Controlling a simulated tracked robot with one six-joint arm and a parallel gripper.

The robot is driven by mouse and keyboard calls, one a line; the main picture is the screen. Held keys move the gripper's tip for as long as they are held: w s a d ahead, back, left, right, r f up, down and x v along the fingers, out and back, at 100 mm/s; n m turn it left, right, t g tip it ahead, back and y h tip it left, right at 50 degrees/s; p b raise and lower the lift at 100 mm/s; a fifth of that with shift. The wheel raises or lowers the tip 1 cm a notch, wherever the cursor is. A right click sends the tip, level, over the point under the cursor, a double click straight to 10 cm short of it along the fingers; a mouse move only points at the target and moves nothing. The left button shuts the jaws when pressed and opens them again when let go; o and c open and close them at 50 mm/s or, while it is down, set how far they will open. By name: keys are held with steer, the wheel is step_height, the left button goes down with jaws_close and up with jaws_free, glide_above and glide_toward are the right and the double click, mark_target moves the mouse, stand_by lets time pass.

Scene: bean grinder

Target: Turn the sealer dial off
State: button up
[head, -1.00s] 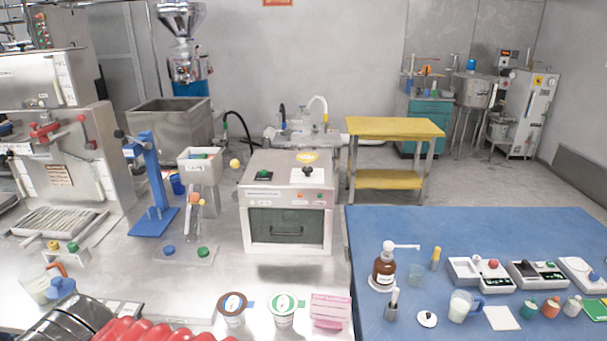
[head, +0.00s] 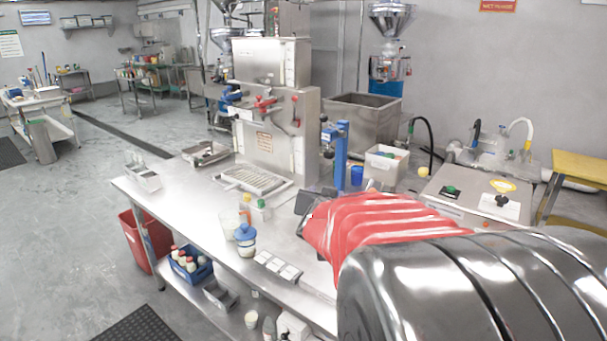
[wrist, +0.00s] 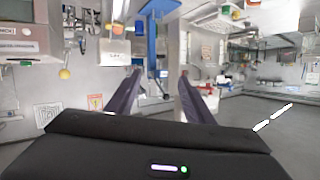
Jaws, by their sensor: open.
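A steel box with a black dial (head: 501,201) on a white plate stands at the right in the head view; I take this box (head: 462,209) as the sealer. A green knob (head: 450,190) and a yellow sticker are also on its top. The dial's setting is too small to read. My red-sleeved arm hides the box's lower front. My gripper (wrist: 159,78) shows in the wrist view with its two dark fingers apart and nothing between them. In the head view the gripper end is left of the box, apart from the dial.
A blue stand (head: 341,155) and a white bin (head: 386,162) stand between the large steel machine (head: 275,120) and the box. A blue-capped jar (head: 246,240) sits near the steel table's front edge. Open floor (head: 60,240) lies at the left.

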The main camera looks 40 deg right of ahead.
steer(key=s+d+f+m+g+h, duration=0.1)
steer(key=s+d+m+g+h, duration=0.15)
steer(key=s+d, duration=0.4)
steer(key=s+d+m+g+h, duration=0.2)
steer(key=s+d+g+h, duration=0.1)
steer(key=d, duration=0.6)
steer(key=m+g+h, duration=0.2)
steer(key=m+g, duration=0.3)
steer(key=g, duration=0.4)
glide_toward(498, 201)
steer(key=a, duration=0.5)
steer(key=shift+w+d+r+t, duration=0.15)
steer(key=shift+w+d+t, duration=0.1)
steer(key=shift+w, duration=0.15)
steer(key=x, duration=1.3)
steer(key=shift+s+d, duration=0.1)
steer(key=shift+d, duration=0.25)
steer(key=c, duration=1)
